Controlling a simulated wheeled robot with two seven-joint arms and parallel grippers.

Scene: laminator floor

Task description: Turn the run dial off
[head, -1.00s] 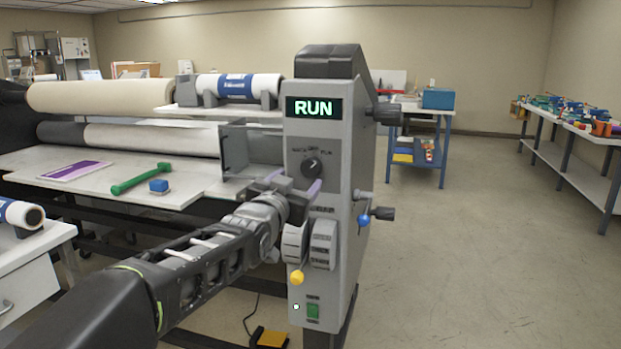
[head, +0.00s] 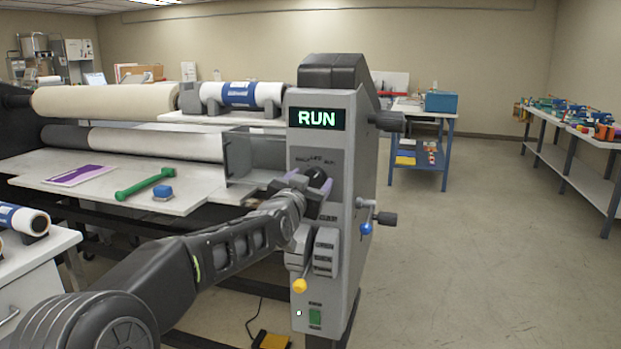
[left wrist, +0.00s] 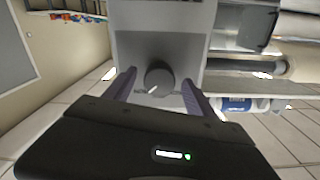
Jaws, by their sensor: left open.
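The run dial (head: 316,176) is a dark round knob on the grey control panel of the laminator (head: 340,240). A lit display (head: 317,118) above it reads RUN. In the head view my left gripper (head: 308,184) is in front of the dial and hides part of it. In the left wrist view the dial (left wrist: 159,79) with its pale pointer mark sits between the two fingers of my left gripper (left wrist: 158,88). The fingers are open, one on each side, with gaps to the knob. My right gripper is not in view.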

